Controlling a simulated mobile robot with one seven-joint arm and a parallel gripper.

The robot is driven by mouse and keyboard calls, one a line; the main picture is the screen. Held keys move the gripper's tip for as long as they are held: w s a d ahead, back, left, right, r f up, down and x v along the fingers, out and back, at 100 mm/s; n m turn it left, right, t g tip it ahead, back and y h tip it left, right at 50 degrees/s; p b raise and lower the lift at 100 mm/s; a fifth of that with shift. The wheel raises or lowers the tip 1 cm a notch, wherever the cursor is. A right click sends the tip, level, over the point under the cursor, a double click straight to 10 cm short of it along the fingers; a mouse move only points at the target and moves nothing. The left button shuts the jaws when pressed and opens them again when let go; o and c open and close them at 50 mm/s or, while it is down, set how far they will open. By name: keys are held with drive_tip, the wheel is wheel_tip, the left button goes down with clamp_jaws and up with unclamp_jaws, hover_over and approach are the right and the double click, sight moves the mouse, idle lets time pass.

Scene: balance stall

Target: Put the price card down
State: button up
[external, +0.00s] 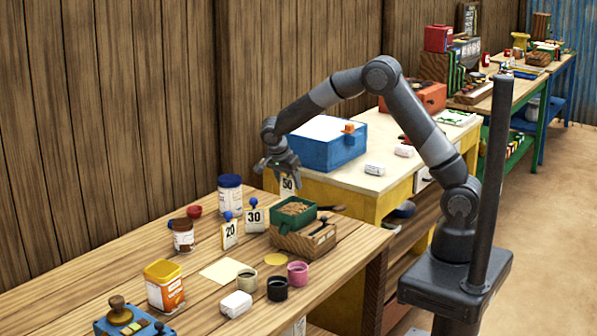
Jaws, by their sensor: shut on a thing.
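A white price card marked 50 (288,184) hangs below my gripper (283,168), which is shut on its top. The card is upright and appears to be in the air above the back of the near wooden table (205,270). Two more price cards stand on that table, one marked 20 (229,236) and one marked 30 (254,218), each with a blue knob on top. The fingertips are small and partly hidden by the gripper body.
Jars (230,192), small cups (298,273) and an orange tin (163,287) stand on the near table. A blue box (327,150) is on the yellow table behind.

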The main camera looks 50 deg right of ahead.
sight(281, 196)
drive_tip(key=shift+w+a+f, duration=0.3)
drive_tip(key=shift+a+f, duration=0.15)
drive_tip(key=shift+a, duration=0.15)
drive_tip(key=shift+w+a+f, duration=0.25)
drive_tip(key=shift+a+f, duration=0.15)
drive_tip(key=shift+a, duration=0.2)
drive_tip(key=shift+f, duration=1.95)
drive_tip(key=shift+f, duration=0.1)
drive_tip(key=o, duration=0.9)
drive_tip(key=shift+o, duration=0.2)
